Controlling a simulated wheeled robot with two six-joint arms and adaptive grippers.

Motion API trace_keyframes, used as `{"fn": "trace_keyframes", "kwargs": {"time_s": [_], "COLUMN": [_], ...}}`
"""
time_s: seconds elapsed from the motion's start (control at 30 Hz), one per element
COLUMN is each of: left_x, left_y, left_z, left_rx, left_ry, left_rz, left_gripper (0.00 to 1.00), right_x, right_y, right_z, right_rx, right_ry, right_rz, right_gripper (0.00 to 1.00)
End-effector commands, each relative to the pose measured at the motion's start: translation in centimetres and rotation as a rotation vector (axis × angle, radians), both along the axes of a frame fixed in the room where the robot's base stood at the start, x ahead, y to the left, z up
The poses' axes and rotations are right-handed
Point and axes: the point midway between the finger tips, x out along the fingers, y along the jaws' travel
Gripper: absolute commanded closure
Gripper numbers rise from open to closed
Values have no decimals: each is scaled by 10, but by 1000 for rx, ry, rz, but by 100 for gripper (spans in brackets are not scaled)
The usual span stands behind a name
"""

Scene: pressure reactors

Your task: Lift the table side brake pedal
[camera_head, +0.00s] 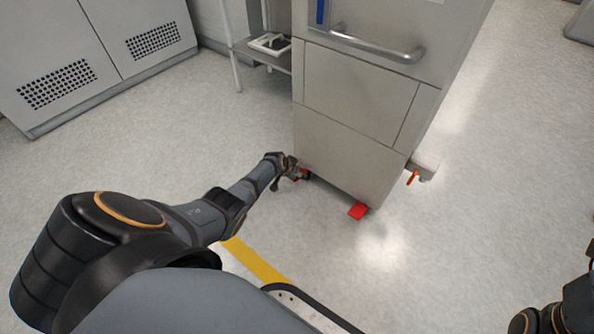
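A grey metal cabinet (345,135) stands upright in the upper middle of the head view. A red pedal (358,211) sticks out at the foot of its front right corner. Another red piece, likely the second pedal (304,174), shows at the foot of its front left corner, partly hidden by my gripper. My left arm reaches down from the left, and my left gripper (285,172) is low at that front left corner, close to the second red piece. The gripper is small and dark, so its fingers and any contact are unclear. My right gripper is not visible.
A bar handle (375,47) crosses the cabinet's upper front. A small orange-red lever (412,177) hangs at its right side. A shelf (262,50) stands behind left, and grey perforated cabinets (90,60) line the back left.

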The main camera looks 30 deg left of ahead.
Motion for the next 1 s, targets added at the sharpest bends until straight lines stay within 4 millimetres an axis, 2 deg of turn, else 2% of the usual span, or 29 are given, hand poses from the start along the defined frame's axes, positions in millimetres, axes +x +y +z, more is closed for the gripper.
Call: {"fn": "trace_keyframes", "kwargs": {"time_s": [0.3,0.8,0.83,1.0], "left_x": [2,2,2,2], "left_y": [0,0,0,0], "left_z": [4,4,4,4], "left_rx": [7,8,8,8], "left_ry": [103,119,119,118], "left_rz": [-1,-1,-1,-1], "left_gripper": [100,100,52,30], "right_x": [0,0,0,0], "right_y": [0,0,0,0], "right_z": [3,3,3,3], "right_rx": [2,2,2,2], "right_ry": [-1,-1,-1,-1], "right_rz": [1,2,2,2], "right_gripper": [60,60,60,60]}}
